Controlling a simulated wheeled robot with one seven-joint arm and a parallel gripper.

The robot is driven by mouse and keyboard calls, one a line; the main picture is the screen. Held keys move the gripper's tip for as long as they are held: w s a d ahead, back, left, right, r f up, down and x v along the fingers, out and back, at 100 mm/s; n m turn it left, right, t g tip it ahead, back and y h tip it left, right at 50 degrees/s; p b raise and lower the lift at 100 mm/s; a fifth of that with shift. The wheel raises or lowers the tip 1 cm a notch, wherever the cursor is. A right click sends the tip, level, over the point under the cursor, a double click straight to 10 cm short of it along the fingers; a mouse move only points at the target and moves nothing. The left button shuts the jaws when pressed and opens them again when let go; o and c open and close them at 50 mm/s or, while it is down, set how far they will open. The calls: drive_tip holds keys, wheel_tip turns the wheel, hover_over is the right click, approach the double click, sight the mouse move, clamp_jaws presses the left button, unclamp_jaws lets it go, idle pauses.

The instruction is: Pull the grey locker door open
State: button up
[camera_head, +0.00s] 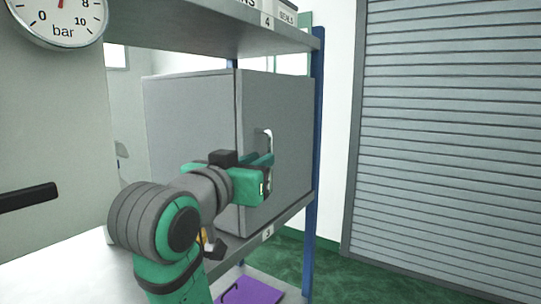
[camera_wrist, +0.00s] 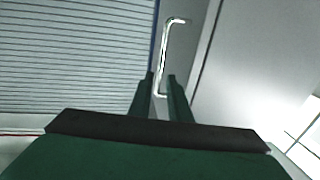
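The grey locker (camera_head: 190,110) stands on a shelf, and its door (camera_head: 290,110) is the face on the right. The door looks shut. A bright bar handle (camera_head: 268,135) stands upright on the door; its lower part is hidden behind my gripper (camera_head: 265,173) in the head view. In the wrist view the handle (camera_wrist: 164,55) runs up from between the two green fingers of my gripper (camera_wrist: 161,77). The fingers are apart, one on each side of the handle's lower end. I cannot tell whether either finger touches it.
A shelf board (camera_head: 220,32) lies above the locker, and a blue rack post (camera_head: 314,150) stands just right of the door. A ribbed grey shutter (camera_head: 450,130) fills the right side. A purple item (camera_head: 252,291) lies on the lower shelf. Green floor (camera_head: 330,270) shows beyond the rack.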

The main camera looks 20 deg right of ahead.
drive_tip(key=shift+x, duration=3.15)
clamp_jaws()
